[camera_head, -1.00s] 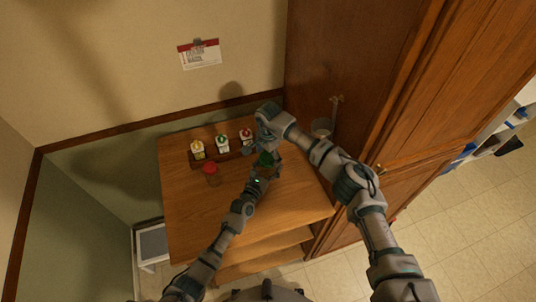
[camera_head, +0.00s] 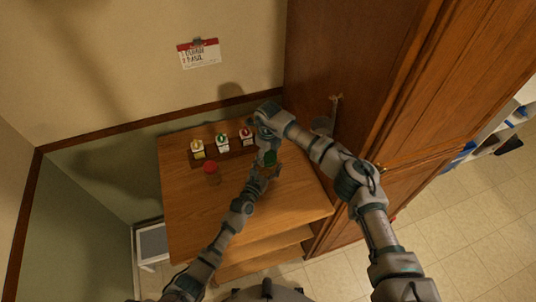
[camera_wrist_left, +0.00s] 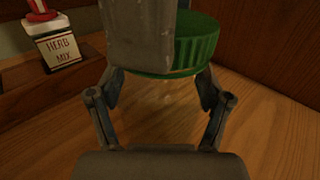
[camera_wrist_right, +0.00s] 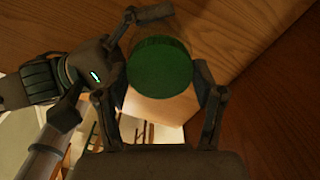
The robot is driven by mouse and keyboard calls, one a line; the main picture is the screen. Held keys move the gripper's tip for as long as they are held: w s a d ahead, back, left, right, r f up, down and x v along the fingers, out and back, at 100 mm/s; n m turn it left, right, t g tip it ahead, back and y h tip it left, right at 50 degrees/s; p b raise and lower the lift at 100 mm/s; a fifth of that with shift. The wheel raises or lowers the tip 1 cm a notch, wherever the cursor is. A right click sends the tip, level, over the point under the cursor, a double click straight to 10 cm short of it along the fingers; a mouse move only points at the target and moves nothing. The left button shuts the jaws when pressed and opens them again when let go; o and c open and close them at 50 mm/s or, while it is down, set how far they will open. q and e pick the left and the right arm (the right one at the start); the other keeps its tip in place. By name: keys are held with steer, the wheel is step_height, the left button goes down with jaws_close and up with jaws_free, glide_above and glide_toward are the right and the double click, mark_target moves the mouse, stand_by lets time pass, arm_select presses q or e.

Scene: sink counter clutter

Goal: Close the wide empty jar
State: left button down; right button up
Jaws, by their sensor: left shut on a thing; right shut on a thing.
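A green ribbed lid (camera_wrist_left: 197,45) sits at the top of a clear, empty-looking jar (camera_wrist_left: 165,100) in the left wrist view. I cannot tell whether the lid is seated on the rim or just above it. My left gripper (camera_head: 266,171) is shut around the jar, low over the wooden top. My right gripper (camera_head: 266,143) is shut on the lid from above. The green lid also shows between its fingers in the right wrist view (camera_wrist_right: 160,68). The head view shows the lid (camera_head: 270,158) small between both grippers, and the arms hide most of the jar.
A dark rack (camera_head: 222,155) holds several spice jars at the back. A red-lidded jar (camera_head: 210,168) stands left of my grippers. A note card (camera_head: 199,54) hangs on the wall. The front left top is clear.

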steer(key=m, duration=0.5)
steer(key=shift+w, duration=0.1)
steer(key=m, duration=0.7)
steer(key=shift+m, duration=0.3)
steer(key=o, duration=1.3)
steer(key=shift+c, duration=0.2)
steer(key=shift+r, duration=0.1)
steer(key=shift+r, duration=2.15)
steer(key=shift+c, duration=0.4)
